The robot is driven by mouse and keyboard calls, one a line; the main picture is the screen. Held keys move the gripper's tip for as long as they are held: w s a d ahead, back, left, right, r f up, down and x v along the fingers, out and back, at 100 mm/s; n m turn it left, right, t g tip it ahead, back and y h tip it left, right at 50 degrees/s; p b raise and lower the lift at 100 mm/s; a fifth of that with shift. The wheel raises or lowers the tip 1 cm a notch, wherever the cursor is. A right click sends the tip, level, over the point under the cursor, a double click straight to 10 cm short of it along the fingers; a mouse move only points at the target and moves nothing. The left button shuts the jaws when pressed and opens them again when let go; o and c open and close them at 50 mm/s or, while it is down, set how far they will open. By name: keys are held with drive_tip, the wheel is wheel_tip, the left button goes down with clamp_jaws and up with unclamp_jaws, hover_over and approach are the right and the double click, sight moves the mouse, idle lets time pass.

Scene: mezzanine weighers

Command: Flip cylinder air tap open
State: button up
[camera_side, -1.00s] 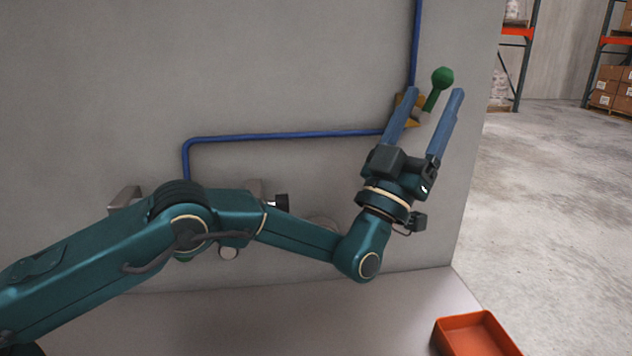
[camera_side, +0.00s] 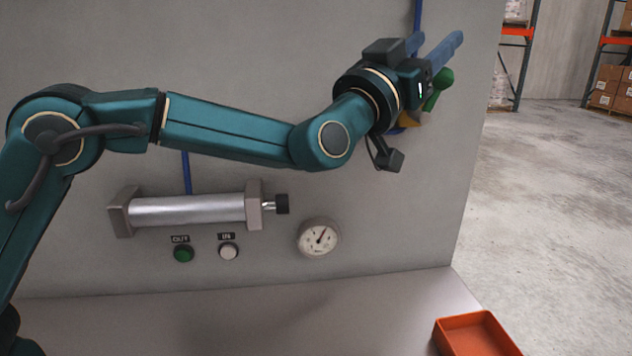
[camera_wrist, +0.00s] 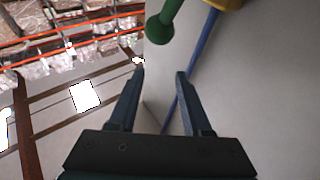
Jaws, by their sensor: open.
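The air tap's green lever (camera_side: 439,89) has a round knob and tilts up to the right from the brass tap body (camera_side: 411,118) on the grey wall panel. In the wrist view the green lever (camera_wrist: 163,24) shows at the top, above the fingertips, with a bit of the brass body (camera_wrist: 229,4) beside it. My gripper (camera_side: 437,42) is open and empty, its blue fingers pointing up and right above the knob. In the wrist view the gripper (camera_wrist: 160,75) has nothing between its fingers. My wrist hides part of the tap.
A silver cylinder (camera_side: 188,211) is mounted on the panel, with a green OUT button (camera_side: 183,254), a white IN button (camera_side: 228,251) and a gauge (camera_side: 319,238) below. A blue pipe (camera_side: 187,172) runs on the panel. An orange tray (camera_side: 474,336) sits at the bench's right front.

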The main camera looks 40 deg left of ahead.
sight(436, 88)
wheel_tip(436, 88, down, 6)
drive_tip(key=s+m+g+h, duration=0.2)
drive_tip(key=m+g, duration=0.2)
drive_tip(key=g, duration=0.1)
drive_tip(key=shift+a+x, duration=0.2)
drive_tip(key=shift+x, duration=1.05)
drive_tip(key=shift+a+x, duration=0.2)
drive_tip(key=shift+x, duration=1.1)
drive_tip(key=shift+w, duration=0.1)
clamp_jaws()
